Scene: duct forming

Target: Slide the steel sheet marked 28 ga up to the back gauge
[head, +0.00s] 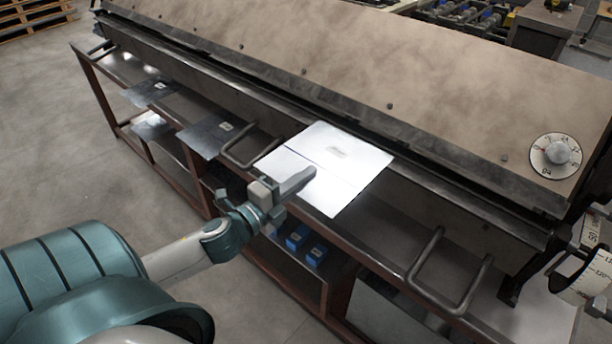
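A bright steel sheet (345,160) lies on the front bench of the brake, with a small label that is too small to read. A thin dark line crosses it, and its far edge is close to the dark clamping bar (420,147). I cannot tell whether it touches anything there; no back gauge can be made out. My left gripper (300,184) is over the front left part of the sheet, its fingers seen nearly as one dark shape. I cannot tell whether it touches the sheet. My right gripper is out of view.
Darker labelled sheets (212,136) lie farther left. Loop handles (446,284) stick out at the bench front. Blue blocks (317,253) sit on a lower shelf. A dial (556,157) is on the brake's right end, and a scaled drum (597,268) stands at the right edge.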

